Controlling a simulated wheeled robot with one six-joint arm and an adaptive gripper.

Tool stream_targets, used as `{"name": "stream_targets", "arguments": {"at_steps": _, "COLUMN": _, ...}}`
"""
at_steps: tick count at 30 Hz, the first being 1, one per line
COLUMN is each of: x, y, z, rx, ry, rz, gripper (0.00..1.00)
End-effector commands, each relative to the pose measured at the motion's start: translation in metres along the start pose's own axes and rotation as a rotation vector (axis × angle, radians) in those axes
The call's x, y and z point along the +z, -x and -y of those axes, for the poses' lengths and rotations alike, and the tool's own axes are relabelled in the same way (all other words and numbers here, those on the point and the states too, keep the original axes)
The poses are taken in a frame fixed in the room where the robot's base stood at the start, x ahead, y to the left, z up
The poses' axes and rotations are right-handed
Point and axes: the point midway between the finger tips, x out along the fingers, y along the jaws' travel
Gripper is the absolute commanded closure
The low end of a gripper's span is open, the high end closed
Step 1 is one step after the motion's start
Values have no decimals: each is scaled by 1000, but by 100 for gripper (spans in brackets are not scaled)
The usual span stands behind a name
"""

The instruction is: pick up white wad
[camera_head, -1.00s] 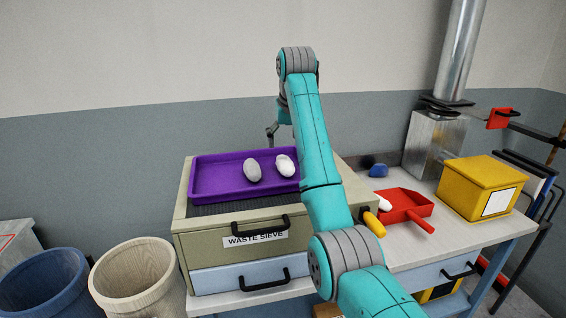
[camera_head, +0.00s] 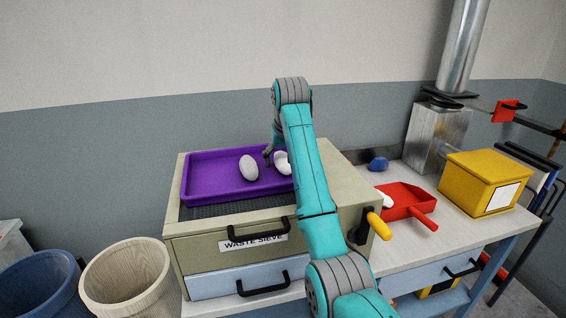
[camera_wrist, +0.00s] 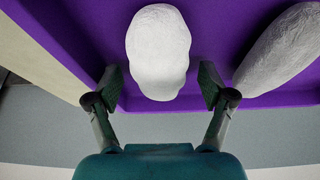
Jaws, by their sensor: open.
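The white wad (camera_head: 281,163) lies in the right part of a purple tray (camera_head: 213,199) on the waste sieve, partly hidden by my arm and gripper. In the wrist view the white wad (camera_wrist: 158,50) is a pale, rounded lump, its near end between my fingertips. My gripper (camera_wrist: 160,88) is open, with a finger on each side of the wad and visible gaps. In the head view one finger of my gripper (camera_head: 268,155) shows just left of the wad. A greyer wad (camera_head: 249,167) lies to the left; the wrist view shows it at right (camera_wrist: 282,48).
The tray's raised rim surrounds both wads. To the right are a red dustpan (camera_head: 405,198) holding a small white piece (camera_head: 386,200), a blue lump (camera_head: 378,164) and a yellow box (camera_head: 484,182). Blue (camera_head: 40,292) and cream (camera_head: 125,280) bins stand at left.

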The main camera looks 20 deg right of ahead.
Motion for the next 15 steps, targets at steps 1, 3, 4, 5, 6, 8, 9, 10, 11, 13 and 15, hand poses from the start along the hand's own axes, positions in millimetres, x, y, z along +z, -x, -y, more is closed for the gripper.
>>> {"name": "stream_targets", "arguments": {"at_steps": 1, "x": 0, "y": 0, "z": 0, "rx": 0, "ry": 0, "rz": -1, "gripper": 18}}
{"name": "stream_targets", "arguments": {"at_steps": 3, "x": 0, "y": 1, "z": 0, "rx": 0, "ry": 0, "rz": -1, "gripper": 21}}
{"name": "stream_targets", "arguments": {"at_steps": 4, "x": 0, "y": 1, "z": 0, "rx": 0, "ry": 0, "rz": -1, "gripper": 28}}
{"name": "stream_targets", "arguments": {"at_steps": 5, "x": 0, "y": 1, "z": 0, "rx": 0, "ry": 0, "rz": -1, "gripper": 36}}
{"name": "stream_targets", "arguments": {"at_steps": 6, "x": 0, "y": 1, "z": 0, "rx": 0, "ry": 0, "rz": -1, "gripper": 46}}
{"name": "stream_targets", "arguments": {"at_steps": 8, "x": 0, "y": 1, "z": 0, "rx": 0, "ry": 0, "rz": -1, "gripper": 61}}
{"name": "stream_targets", "arguments": {"at_steps": 9, "x": 0, "y": 1, "z": 0, "rx": 0, "ry": 0, "rz": -1, "gripper": 71}}
{"name": "stream_targets", "arguments": {"at_steps": 10, "x": 0, "y": 1, "z": 0, "rx": 0, "ry": 0, "rz": -1, "gripper": 78}}
{"name": "stream_targets", "arguments": {"at_steps": 11, "x": 0, "y": 1, "z": 0, "rx": 0, "ry": 0, "rz": -1, "gripper": 84}}
{"name": "stream_targets", "arguments": {"at_steps": 13, "x": 0, "y": 1, "z": 0, "rx": 0, "ry": 0, "rz": -1, "gripper": 84}}
{"name": "stream_targets", "arguments": {"at_steps": 15, "x": 0, "y": 1, "z": 0, "rx": 0, "ry": 0, "rz": -1, "gripper": 84}}
